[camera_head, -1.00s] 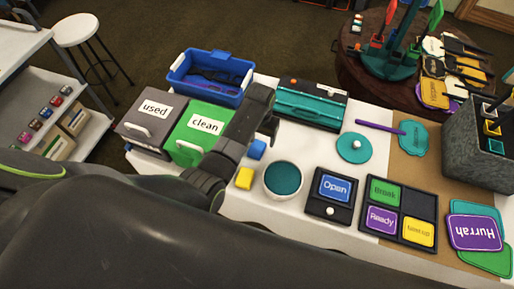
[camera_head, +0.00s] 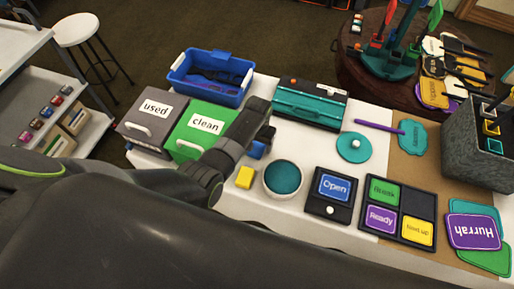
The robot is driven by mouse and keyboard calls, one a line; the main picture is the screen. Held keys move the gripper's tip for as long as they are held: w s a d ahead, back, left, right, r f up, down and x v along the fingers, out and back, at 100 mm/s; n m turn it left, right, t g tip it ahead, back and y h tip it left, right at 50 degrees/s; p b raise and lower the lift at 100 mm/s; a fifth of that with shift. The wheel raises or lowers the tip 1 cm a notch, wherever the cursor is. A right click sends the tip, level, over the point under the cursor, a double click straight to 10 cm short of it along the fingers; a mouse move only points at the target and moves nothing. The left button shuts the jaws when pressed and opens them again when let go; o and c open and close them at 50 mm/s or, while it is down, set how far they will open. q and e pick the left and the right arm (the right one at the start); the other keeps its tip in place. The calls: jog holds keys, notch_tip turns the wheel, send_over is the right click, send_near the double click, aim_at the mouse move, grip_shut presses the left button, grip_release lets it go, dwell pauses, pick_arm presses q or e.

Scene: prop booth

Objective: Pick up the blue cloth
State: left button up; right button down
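The blue cloth (camera_head: 257,150) is a small folded blue block shape on the white table, behind the yellow one and the round bowl. My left gripper (camera_head: 266,138) is directly over it, pointing down, and hides part of its top. I cannot tell whether the fingers touch the cloth or how far apart they are. My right gripper is not in view.
A yellow folded cloth (camera_head: 244,177) and a white bowl with teal contents (camera_head: 283,179) lie close in front. The green "clean" box (camera_head: 187,147) is left, the teal toolbox (camera_head: 308,105) behind right. A black "Open" panel (camera_head: 320,208) stands right.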

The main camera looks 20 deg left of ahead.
aim_at(258, 145)
pick_arm(q)
jog(key=c, duration=0.9)
jog(key=shift+r, duration=0.15)
notch_tip(258, 145, up, 10)
